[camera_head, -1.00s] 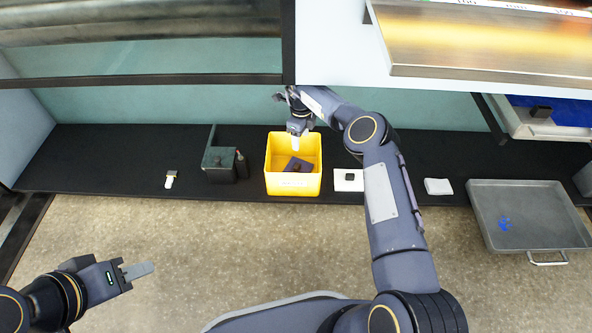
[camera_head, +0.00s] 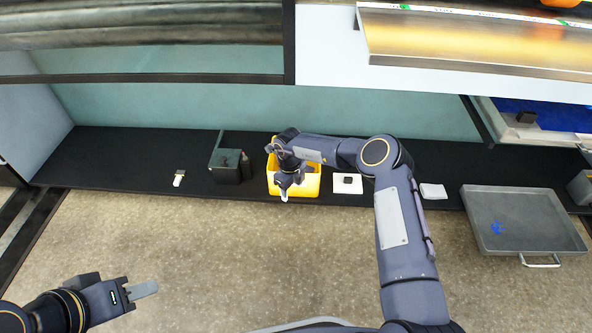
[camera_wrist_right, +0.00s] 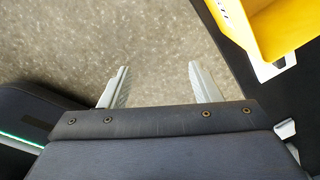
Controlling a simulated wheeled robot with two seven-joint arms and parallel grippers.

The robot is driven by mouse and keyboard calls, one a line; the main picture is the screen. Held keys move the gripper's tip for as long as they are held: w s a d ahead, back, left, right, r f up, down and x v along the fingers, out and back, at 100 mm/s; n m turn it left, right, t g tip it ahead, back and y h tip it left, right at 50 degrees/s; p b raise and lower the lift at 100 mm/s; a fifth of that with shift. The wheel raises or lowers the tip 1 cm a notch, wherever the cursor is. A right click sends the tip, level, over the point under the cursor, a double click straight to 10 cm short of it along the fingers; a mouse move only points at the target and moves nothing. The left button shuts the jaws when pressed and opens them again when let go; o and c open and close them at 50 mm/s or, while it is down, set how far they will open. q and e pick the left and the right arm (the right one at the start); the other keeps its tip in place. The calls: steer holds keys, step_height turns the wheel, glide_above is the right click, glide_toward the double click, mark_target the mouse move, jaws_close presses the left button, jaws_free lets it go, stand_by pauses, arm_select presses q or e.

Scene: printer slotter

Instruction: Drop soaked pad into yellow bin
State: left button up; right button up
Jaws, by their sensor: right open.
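The yellow bin (camera_head: 309,188) stands on the black shelf near the middle, partly covered by my right arm. Its corner shows at the upper right of the right wrist view (camera_wrist_right: 285,22). My right gripper (camera_head: 285,192) is at the bin's front side, its fingers pointing down toward the viewer. In the right wrist view my right gripper (camera_wrist_right: 157,70) is open and empty, with speckled floor between its fingers. The bin's inside is mostly hidden, so no pad can be made out in it now. My left gripper (camera_head: 143,290) is at the lower left, away from everything; its finger gap cannot be made out.
On the black shelf (camera_head: 110,165) are a small white-tipped item (camera_head: 179,178), a dark box (camera_head: 226,168), a white pad with a dark block (camera_head: 347,184) and a plain white pad (camera_head: 433,191). A grey metal tray (camera_head: 540,235) stands at right. A metal-edged panel overhangs.

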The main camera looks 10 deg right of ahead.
steer(key=s+a+f+m, duration=0.1)
steer(key=s+a+f, duration=0.4)
steer(key=s+a, duration=0.1)
steer(key=shift+s+a+m, duration=0.2)
steer(key=shift+s+m, duration=0.1)
steer(key=shift+s, duration=0.3)
